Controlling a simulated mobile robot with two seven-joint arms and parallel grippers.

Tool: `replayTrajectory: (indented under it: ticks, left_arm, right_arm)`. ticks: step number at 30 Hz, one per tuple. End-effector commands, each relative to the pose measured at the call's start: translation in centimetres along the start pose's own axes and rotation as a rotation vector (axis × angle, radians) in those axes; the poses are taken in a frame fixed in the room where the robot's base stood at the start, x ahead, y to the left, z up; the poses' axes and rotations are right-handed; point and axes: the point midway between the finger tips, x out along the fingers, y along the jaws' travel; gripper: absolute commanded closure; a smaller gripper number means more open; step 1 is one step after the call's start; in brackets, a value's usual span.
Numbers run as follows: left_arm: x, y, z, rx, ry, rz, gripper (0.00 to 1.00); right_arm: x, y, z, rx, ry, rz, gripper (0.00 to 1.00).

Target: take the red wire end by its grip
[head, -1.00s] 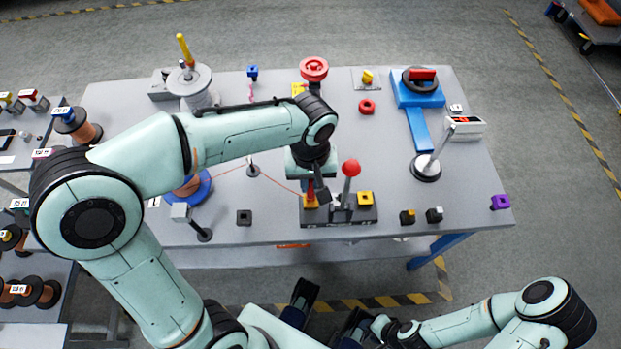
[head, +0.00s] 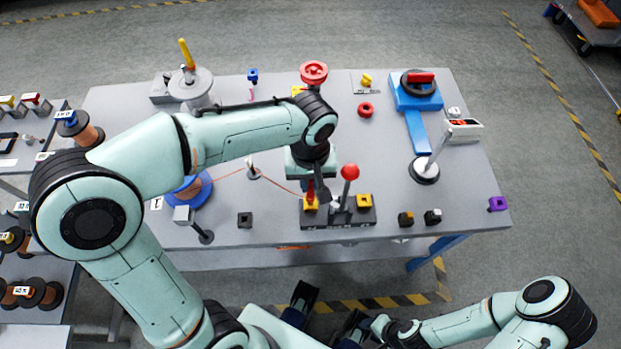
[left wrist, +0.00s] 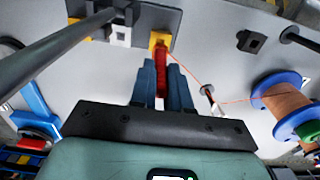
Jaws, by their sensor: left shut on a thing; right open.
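The red wire end's grip (left wrist: 161,72) stands between the fingers of my left gripper (left wrist: 164,84) in the left wrist view. The gripper is shut on it. In the head view the red grip (head: 310,187) shows beside my left gripper, just above a yellow block (head: 311,204) on the dark clamp base (head: 338,220). The thin red wire (head: 277,183) runs left from there, past a small post, to the copper spool with blue flanges (head: 190,188). My wrist hides part of the grip in the head view. My right gripper (head: 327,310) is open and empty, in front of the table.
A red-knobbed lever (head: 350,173) stands close to the right of my left gripper. A second yellow block (head: 364,201) sits on the same base. A square-headed post (head: 184,214) and a black block (head: 245,220) stand to the left.

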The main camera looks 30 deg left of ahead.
Motion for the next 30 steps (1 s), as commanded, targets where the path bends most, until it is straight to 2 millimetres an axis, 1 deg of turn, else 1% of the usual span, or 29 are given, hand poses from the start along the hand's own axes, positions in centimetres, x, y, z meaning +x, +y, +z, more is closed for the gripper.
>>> replayTrajectory:
  ticks: [15, 26, 30]
  left_arm:
    - [-1.4, 0.0, 0.0, 0.0, 0.0, 0.0, 1.0]
    - [-1.4, 0.0, 0.0, 0.0, 0.0, 0.0, 1.0]
    - [-1.4, 0.0, 0.0, 0.0, 0.0, 0.0, 1.0]
  right_arm:
    - [-1.2, -0.4, -0.1, -0.001, 0.003, -0.001, 0.57]
    - [-1.2, -0.4, 0.0, -0.001, 0.003, -0.001, 0.57]
    - [-0.9, -0.2, 0.5, 0.001, -0.015, 0.003, 0.57]
